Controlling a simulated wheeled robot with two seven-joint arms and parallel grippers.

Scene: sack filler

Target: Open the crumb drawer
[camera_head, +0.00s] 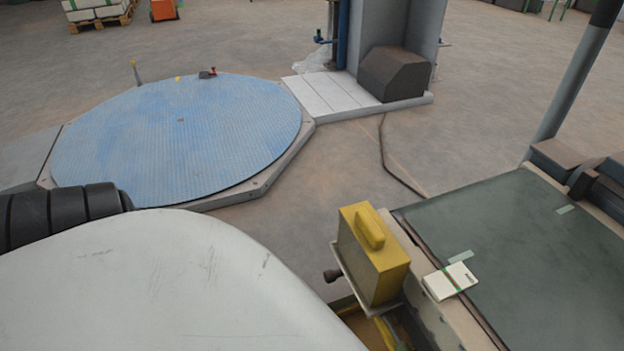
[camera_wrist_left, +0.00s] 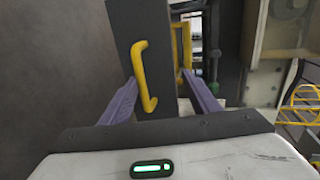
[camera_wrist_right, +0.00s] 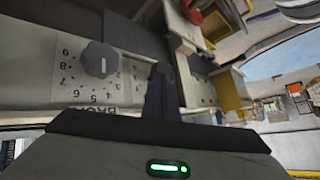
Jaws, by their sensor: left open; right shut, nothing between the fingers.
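In the left wrist view a dark grey, box-like front with a yellow bar handle (camera_wrist_left: 142,75) stands straight ahead; I take this dark front (camera_wrist_left: 119,40) for the crumb drawer, but no label shows. My left gripper (camera_wrist_left: 158,76) is open, its purple fingers on either side of the handle; whether they touch it I cannot tell. My right gripper (camera_wrist_right: 161,72) is shut and empty, in front of a pale panel with a grey dial knob (camera_wrist_right: 98,59). Neither gripper shows in the head view.
In the head view a yellow box (camera_head: 372,254) with a raised grip sits beside the dark green tabletop (camera_head: 530,250), where a small white pad (camera_head: 451,281) lies. A round blue platform (camera_head: 180,135) lies on the floor to the left. Open floor lies between.

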